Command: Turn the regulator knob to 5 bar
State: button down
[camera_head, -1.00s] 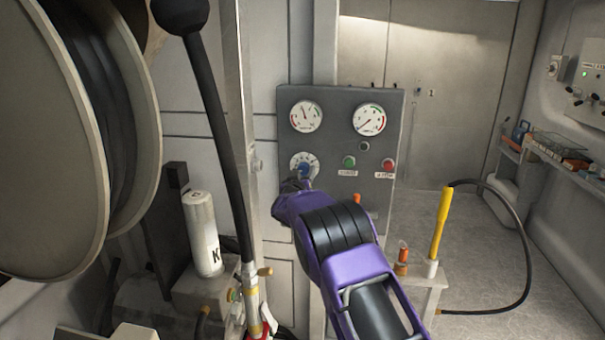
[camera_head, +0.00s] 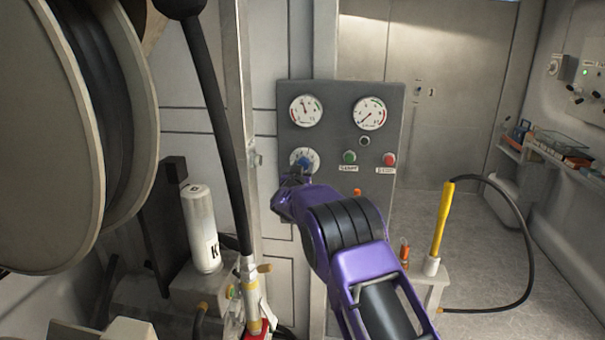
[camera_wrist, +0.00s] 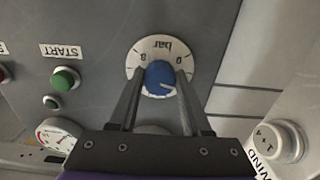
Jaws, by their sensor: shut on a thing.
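The blue regulator knob (camera_head: 303,165) sits on a white round dial at the lower left of the grey panel (camera_head: 340,125). In the wrist view the knob (camera_wrist: 160,76) carries a light pointer line towards the lower right. The dial (camera_wrist: 136,56) reads "bar", with an 8 and a 0 visible; I cannot read a 5. My gripper (camera_wrist: 160,90) has one finger on each side of the knob and is shut on it. In the head view my purple gripper (camera_head: 294,180) reaches the knob from below and hides part of the dial.
Two gauges (camera_head: 306,111) (camera_head: 369,113) are above the knob. A green START button (camera_head: 349,157) and a red button (camera_head: 389,159) are to its right. A black lever (camera_head: 215,110) and a hose reel (camera_head: 75,130) stand at the left. A yellow-handled tool (camera_head: 442,215) stands at the right.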

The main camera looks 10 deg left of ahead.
jog(key=shift+a+m+b, duration=0.1)
jog(key=shift+m+b, duration=1.95)
jog(key=shift+m, duration=7.15)
jog(key=shift+c, duration=1.8)
grip_release()
jog(key=shift+r, duration=0.1)
jog(key=s, duration=1.7)
jog(key=shift+s, duration=0.25)
jog(key=shift+r, duration=0.1)
